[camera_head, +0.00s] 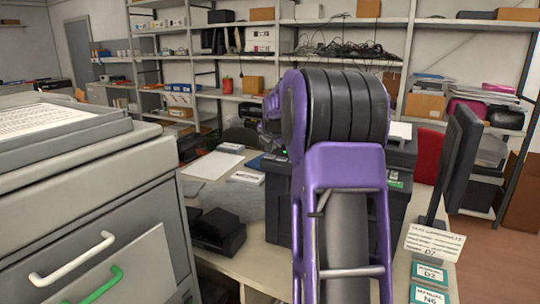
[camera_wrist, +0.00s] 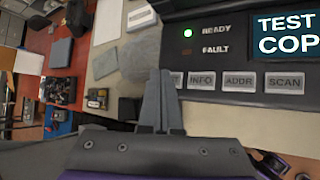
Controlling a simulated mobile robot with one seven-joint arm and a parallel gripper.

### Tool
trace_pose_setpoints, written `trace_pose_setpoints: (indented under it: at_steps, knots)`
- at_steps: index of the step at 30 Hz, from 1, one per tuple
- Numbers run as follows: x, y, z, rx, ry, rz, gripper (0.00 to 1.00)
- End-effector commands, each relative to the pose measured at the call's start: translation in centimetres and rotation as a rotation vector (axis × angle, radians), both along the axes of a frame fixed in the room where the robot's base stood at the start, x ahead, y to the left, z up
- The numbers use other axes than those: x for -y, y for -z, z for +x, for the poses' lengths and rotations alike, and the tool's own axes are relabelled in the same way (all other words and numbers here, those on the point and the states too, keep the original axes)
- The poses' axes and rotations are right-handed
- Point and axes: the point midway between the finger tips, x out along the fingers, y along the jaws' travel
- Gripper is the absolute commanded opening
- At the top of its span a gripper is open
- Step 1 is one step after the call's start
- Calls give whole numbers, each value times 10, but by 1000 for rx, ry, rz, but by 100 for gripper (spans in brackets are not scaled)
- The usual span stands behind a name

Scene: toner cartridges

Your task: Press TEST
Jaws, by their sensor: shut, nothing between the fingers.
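The dark control panel (camera_wrist: 225,55) fills the upper right of the wrist view. Its row of grey buttons includes INFO (camera_wrist: 201,80), ADDR (camera_wrist: 239,81) and SCAN (camera_wrist: 284,83). Left of INFO is a button (camera_wrist: 178,79) mostly hidden by my fingers; only a final "T" shows. My gripper (camera_wrist: 160,74) is shut and empty, its tips over that button; I cannot tell whether they touch it. The screen (camera_wrist: 287,35) reads "TEST COP", cut off at the edge. The READY light (camera_wrist: 187,32) is green; FAULT is dark. In the head view my arm hides much of the black printer (camera_head: 277,205).
A monitor (camera_head: 455,150) and a card stand (camera_head: 435,243) are right of the printer. A black device (camera_head: 218,232) sits on the desk at left. A grey drawer cabinet (camera_head: 90,200) fills the left foreground. Cluttered shelves (camera_head: 340,22) line the back wall.

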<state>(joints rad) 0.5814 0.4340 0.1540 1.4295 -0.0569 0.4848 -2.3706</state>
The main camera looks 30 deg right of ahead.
Motion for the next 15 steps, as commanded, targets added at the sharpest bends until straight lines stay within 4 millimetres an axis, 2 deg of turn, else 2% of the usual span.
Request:
trace_pose_setpoints:
  at_steps: [1, 15]
  knots:
    - [0, -5, 0, 0, 1, -1, 0]
    - [0, -11, 0, 2, 1, -1, 0]
